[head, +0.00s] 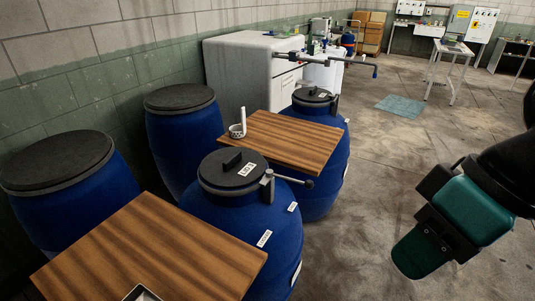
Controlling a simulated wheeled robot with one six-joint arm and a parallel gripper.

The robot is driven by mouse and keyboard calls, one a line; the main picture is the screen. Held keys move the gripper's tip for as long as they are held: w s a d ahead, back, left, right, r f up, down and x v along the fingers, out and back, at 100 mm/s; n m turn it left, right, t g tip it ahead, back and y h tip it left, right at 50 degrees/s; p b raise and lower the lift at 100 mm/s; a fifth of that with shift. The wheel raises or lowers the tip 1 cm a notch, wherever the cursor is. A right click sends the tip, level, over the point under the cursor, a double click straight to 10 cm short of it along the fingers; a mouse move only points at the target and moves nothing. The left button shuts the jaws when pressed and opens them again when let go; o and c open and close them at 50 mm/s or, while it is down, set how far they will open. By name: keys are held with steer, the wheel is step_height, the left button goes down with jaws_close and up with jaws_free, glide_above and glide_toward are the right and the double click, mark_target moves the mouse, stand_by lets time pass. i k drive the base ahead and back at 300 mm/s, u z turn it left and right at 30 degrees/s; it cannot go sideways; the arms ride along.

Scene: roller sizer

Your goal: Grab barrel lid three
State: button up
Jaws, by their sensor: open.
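Several blue barrels with dark lids stand along the wall at left in the head view. The nearest labelled lid (231,171) has a raised black handle and a white tag, and sits on a barrel (245,220) beside the wooden boards. Another tagged lid (314,97) with a handle sits on a barrel farther back. The tags are too small to read, so I cannot tell which lid is number three. My gripper (428,207), black and green, is at the right, open and empty, well apart from the barrels.
Plain-lidded barrels stand at far left (57,161) and by the wall (180,97). Wooden boards lie between barrels, near (165,245) and farther (290,140). Metal arms jut from the labelled barrels. The concrete floor is open at right.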

mark_target(232, 168)
steer(key=z, duration=0.1)
steer(key=i, duration=0.7)
steer(key=u, duration=0.9)
steer(key=i, duration=0.6)
steer(key=u, duration=0.7)
